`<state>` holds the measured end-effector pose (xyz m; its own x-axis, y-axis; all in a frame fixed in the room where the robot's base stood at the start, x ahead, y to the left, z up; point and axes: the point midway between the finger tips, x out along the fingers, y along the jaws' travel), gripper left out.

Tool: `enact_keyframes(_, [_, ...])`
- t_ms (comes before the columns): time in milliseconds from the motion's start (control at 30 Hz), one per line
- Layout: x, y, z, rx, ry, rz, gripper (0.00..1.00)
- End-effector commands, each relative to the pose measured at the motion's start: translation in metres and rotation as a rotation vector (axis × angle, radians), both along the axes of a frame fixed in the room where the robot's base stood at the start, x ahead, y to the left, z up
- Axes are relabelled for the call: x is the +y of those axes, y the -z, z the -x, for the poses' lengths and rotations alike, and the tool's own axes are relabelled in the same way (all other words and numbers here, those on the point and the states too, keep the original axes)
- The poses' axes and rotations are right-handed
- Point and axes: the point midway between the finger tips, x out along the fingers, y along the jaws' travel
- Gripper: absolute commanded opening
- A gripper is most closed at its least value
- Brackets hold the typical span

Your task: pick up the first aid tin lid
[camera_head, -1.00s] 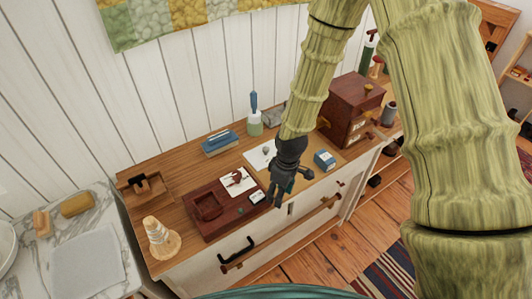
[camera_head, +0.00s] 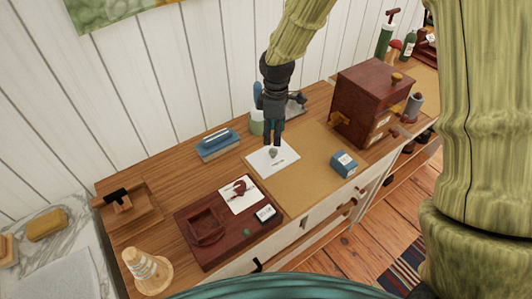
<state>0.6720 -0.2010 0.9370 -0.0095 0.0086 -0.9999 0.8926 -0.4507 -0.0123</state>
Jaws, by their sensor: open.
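No thing in the head view can be told for sure as the first aid tin lid. A grey flat thing (camera_head: 296,104) lies at the back of the dresser top, partly hidden behind my gripper. My gripper (camera_head: 272,142) is open, points down and shows nothing between its fingers. Its tips appear just above or at the far edge of a white card (camera_head: 285,158) with a small grey piece (camera_head: 273,153) on it; the exact gap cannot be told.
A dark red tray (camera_head: 233,250) and a pale stacked cone (camera_head: 148,270) stand at front left. A blue block (camera_head: 217,144) lies left of my gripper, a small blue box (camera_head: 344,164) right. A red-brown drawer cabinet (camera_head: 370,100) stands further right.

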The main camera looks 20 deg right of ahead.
Motion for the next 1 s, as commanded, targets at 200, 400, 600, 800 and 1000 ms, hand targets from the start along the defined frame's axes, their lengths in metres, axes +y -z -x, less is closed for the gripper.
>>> enact_keyframes(200, [0.005, 0.004, -0.003, -0.002, -0.027, 0.008, 0.51])
enact_keyframes(400, [0.010, 0.032, -0.006, 0.002, -0.035, 0.008, 0.51])
enact_keyframes(600, [0.010, 0.048, -0.006, -0.001, -0.035, 0.008, 0.51])
enact_keyframes(800, [0.009, 0.055, -0.006, -0.001, -0.033, 0.008, 0.51])
enact_keyframes(1000, [0.007, 0.074, -0.005, 0.002, -0.033, 0.008, 0.51])
